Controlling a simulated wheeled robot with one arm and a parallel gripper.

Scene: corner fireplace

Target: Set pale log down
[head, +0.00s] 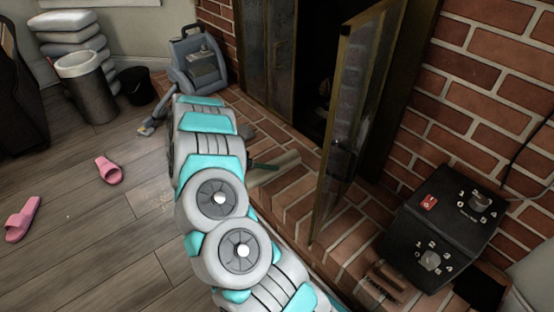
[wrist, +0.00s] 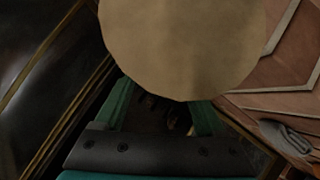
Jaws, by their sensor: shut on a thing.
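The pale log (wrist: 185,45) fills the top middle of the wrist view, with its round tan end facing the camera. My gripper (wrist: 162,100) has its two green fingers reaching up to the log, one toward each side, and is shut on it. The fingertips are hidden behind the log's end. In the head view the log (head: 280,165) shows as a small tan piece above the brick hearth, just left of the open fireplace door. My arm hides part of it there. I cannot tell whether the log touches the bricks.
The gold-framed fireplace door (head: 345,120) stands open over the brick hearth (head: 340,240). A black box with dials (head: 450,225) sits at right. Pink slippers (head: 108,169) lie on open floor. A grey cloth-like thing (wrist: 288,136) shows at lower right.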

